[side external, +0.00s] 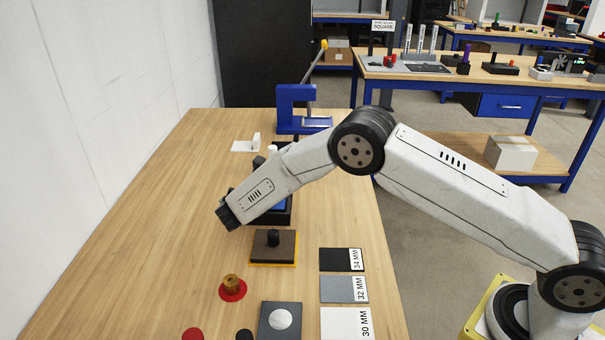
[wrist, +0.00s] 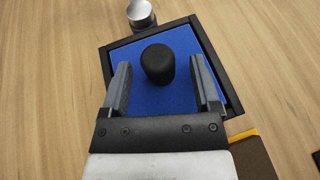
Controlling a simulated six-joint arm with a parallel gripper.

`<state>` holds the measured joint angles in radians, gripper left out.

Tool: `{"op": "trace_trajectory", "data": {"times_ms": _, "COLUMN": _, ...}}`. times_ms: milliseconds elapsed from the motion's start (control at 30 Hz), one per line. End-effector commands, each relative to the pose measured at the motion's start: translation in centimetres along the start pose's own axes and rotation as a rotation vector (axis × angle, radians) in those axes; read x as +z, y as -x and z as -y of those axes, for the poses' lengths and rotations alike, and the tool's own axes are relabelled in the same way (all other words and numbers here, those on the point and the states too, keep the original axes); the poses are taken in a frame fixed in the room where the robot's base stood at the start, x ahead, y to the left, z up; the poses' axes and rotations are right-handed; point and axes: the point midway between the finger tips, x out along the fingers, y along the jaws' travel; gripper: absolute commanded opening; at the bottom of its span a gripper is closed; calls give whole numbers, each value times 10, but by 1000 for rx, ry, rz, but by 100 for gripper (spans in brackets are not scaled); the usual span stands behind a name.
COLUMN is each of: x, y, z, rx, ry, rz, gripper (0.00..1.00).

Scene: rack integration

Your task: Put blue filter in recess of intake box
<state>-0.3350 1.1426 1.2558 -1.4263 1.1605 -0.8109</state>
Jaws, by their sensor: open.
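The blue filter (wrist: 150,96) is a flat blue square with a black knob (wrist: 157,63) standing on it. In the wrist view it lies within the black rim of the intake box (wrist: 230,90). How deep it sits, I cannot tell. My gripper (wrist: 160,68) is open, with one finger on each side of the knob and a gap on both sides. In the side view a bit of the blue filter (side external: 278,204) and the dark box (side external: 284,219) show behind my arm.
A brown plate with a yellow edge and black knob (side external: 273,247) is near the box. A metal cylinder (wrist: 141,14) stands beyond it. Labelled squares (side external: 343,289), a red disc with a brass knob (side external: 232,288) and a blue press (side external: 300,112) share the bench. Its left side is clear.

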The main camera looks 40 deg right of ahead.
Motion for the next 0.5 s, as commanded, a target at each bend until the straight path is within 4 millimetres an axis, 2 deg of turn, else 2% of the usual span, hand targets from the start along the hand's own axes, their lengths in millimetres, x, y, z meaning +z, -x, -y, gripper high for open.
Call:
{"op": "trace_trajectory", "data": {"times_ms": 233, "x": 0, "y": 14, "z": -1, "rx": 2, "ry": 1, "rz": 1, "gripper": 80}}
{"op": "trace_trajectory", "data": {"times_ms": 500, "x": 0, "y": 48, "z": -1, "rx": 3, "ry": 0, "rz": 1, "gripper": 80}}
